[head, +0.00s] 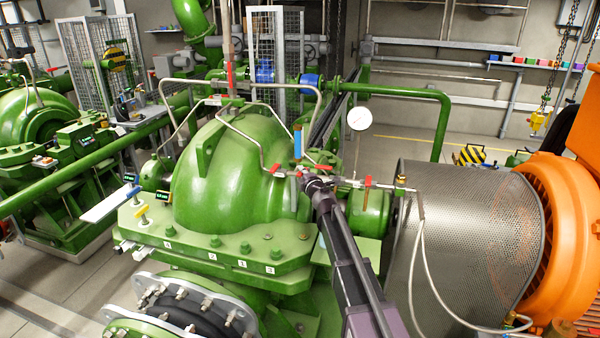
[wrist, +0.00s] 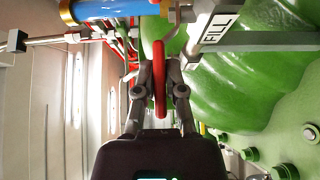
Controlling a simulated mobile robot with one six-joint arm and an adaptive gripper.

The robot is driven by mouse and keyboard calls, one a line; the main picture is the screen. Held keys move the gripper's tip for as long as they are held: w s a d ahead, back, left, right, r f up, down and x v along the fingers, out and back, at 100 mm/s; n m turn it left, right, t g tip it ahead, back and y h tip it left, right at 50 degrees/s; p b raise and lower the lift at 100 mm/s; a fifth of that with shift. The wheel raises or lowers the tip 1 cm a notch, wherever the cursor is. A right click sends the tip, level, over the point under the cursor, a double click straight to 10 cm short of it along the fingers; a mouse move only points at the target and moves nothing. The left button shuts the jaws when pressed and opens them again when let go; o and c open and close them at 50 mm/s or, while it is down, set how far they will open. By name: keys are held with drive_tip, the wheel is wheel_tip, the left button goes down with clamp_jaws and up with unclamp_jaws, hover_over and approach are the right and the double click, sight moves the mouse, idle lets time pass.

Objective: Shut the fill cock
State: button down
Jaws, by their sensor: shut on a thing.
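The fill cock's red lever (wrist: 159,78) stands between my two fingers in the wrist view, with a plate marked FILL (wrist: 220,28) beside it. My gripper (wrist: 158,88) is shut on this lever. The lever's long side runs along the picture's height, up to a metal body at the top edge. In the head view my gripper (head: 308,184) is at the small pipework above the green pump case (head: 225,180), and its fingers partly hide the cock there.
A blue cylinder (head: 298,142) stands close behind my gripper, and it also shows in the wrist view (wrist: 110,10). Another red-handled valve (head: 368,181) and thin pipes lie to the right. A perforated guard (head: 460,240) and orange motor (head: 570,220) are further right.

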drive_tip(key=shift+n+g+y, duration=0.4)
drive_tip(key=shift+n+y, duration=0.2)
drive_tip(key=shift+y, duration=0.2)
drive_tip(key=shift+d+n+g+y, duration=0.3)
drive_tip(key=shift+d+n+y, duration=0.15)
drive_tip(key=shift+y, duration=0.15)
drive_tip(key=c, duration=0.7)
unclamp_jaws()
drive_tip(key=shift+d, duration=0.15)
drive_tip(key=shift+s, duration=0.1)
